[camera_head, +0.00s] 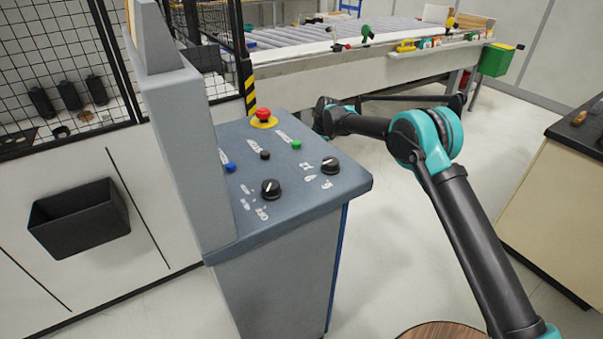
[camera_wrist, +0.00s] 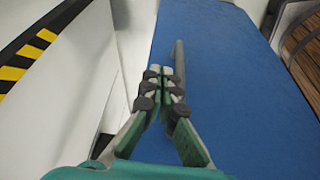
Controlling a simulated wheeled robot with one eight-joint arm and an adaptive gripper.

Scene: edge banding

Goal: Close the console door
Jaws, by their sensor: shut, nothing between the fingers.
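The grey console (camera_head: 280,270) stands in the middle of the head view, with a sloped control top (camera_head: 290,180). A thin blue strip (camera_head: 337,270) runs down its right edge. In the wrist view a broad flat blue panel (camera_wrist: 230,90), seemingly the console door, fills the middle and right. A grey bar (camera_wrist: 179,60) like a handle stands on it. My gripper (camera_wrist: 161,72) is shut and empty, its fingertips over the panel's left part beside the bar. Contact cannot be told. In the head view my gripper is hidden behind the console. The door's angle cannot be told.
A red emergency button (camera_head: 263,115) and black knobs (camera_head: 271,188) are on the console top. A black mesh fence (camera_head: 60,70) is at left, a conveyor table (camera_head: 400,60) behind. A counter (camera_head: 560,200) stands at right.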

